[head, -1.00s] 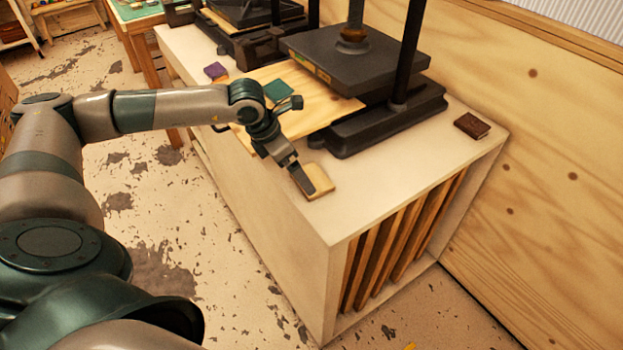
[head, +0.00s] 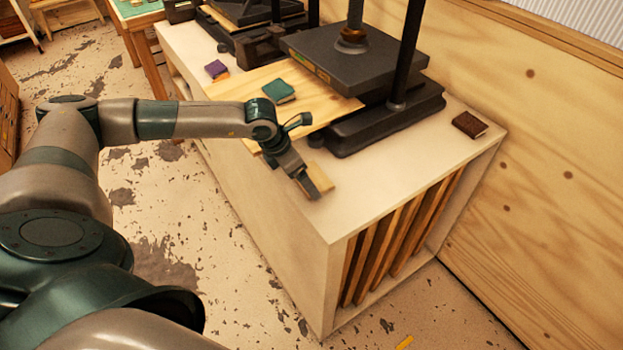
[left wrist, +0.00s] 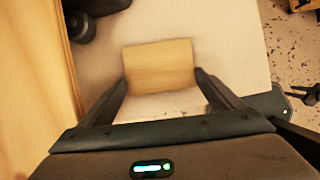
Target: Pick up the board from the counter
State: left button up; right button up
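A small pale wooden board (head: 321,179) lies on the cream counter (head: 375,195) near its front edge. My left gripper (head: 312,184) is low over it and hides part of it. In the left wrist view the board (left wrist: 158,66) shows ahead of my left gripper (left wrist: 161,82), whose fingers are spread, one at each side of the board's near end. I cannot tell whether the fingers touch it. My right gripper is not in view.
A dark press (head: 370,60) stands behind the board, with a wide plywood sheet (head: 335,103) beside it. A teal book (head: 279,90) and a purple book (head: 216,69) lie left of the press. A brown book (head: 469,125) lies at the right. The counter's front right is clear.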

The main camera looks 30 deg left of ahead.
pick_arm(q)
jog(key=c, duration=0.5)
jog(key=shift+r, duration=0.1)
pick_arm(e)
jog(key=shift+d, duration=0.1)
pick_arm(q)
jog(key=shift+r+b, duration=0.6)
jog(key=shift+r, duration=0.15)
jog(key=shift+d+r+b, duration=0.2)
jog(key=shift+r+b, duration=0.5)
jog(key=shift+r, duration=0.5)
pick_arm(e)
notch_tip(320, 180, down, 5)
jog(key=b, duration=0.3)
pick_arm(q)
jog(key=s+d+r, duration=0.2)
jog(key=d+r, duration=0.5)
jog(key=d, duration=0.4)
jog(key=shift+b, duration=0.45)
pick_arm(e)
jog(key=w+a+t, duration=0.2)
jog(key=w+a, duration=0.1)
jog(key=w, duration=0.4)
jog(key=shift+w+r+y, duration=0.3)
